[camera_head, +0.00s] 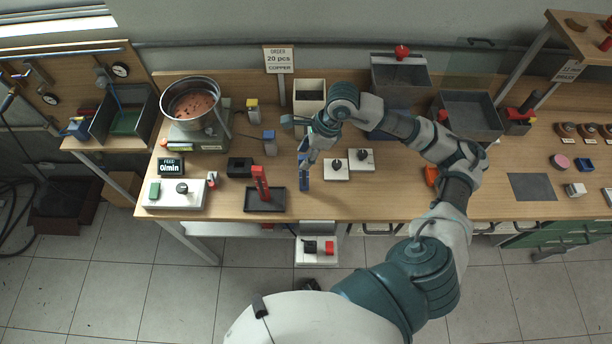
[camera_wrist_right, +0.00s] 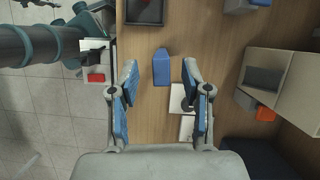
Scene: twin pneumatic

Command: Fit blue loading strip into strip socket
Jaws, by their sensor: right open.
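A small blue block (camera_head: 303,185), which looks like the loading strip, lies on the wooden table between the black tray and two white pads. In the right wrist view the blue block (camera_wrist_right: 161,67) sits between and just beyond my open fingertips, apart from both. My right gripper (camera_head: 303,162) is above the table at the block's far end; it also shows in the right wrist view (camera_wrist_right: 160,77), open and empty, with blue finger pads. In the head view the gripper partly hides the block. I cannot tell which fixture is the strip socket. My left gripper is not in view.
The black tray (camera_head: 278,208) with a red upright piece stands left of the block. Two white pads with black knobs, one of them here (camera_head: 338,176), stand to the right. A white fixture (camera_head: 305,257) with black and red parts sits before the table edge.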

